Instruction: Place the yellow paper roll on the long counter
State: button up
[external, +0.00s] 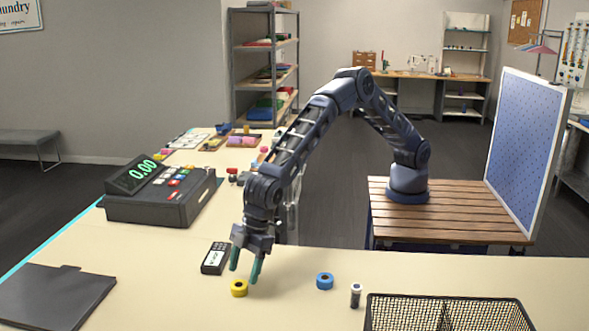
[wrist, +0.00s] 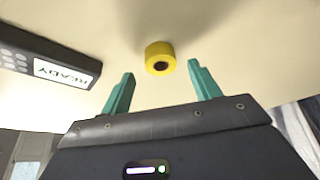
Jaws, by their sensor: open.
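The yellow paper roll (external: 239,288) sits on the long counter (external: 180,290), near its front part. In the wrist view the yellow roll (wrist: 160,57) is ahead of the fingertips, roughly midway between them, with its dark core hole showing. My gripper (external: 246,272) is open, its two green fingers pointing down close to the roll. In the wrist view my gripper (wrist: 160,75) has nothing between its fingers. The roll looks apart from both fingers.
A card reader (external: 215,258) lies close to the left of my gripper. A blue roll (external: 325,281), a small dark bottle (external: 355,295) and a black wire basket (external: 450,299) are to the right. A cash register (external: 160,192) and a dark folder (external: 50,295) are left.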

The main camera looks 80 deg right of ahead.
jog(key=v, duration=0.8)
jog(key=shift+r, duration=0.2)
jog(key=shift+s+d, duration=0.1)
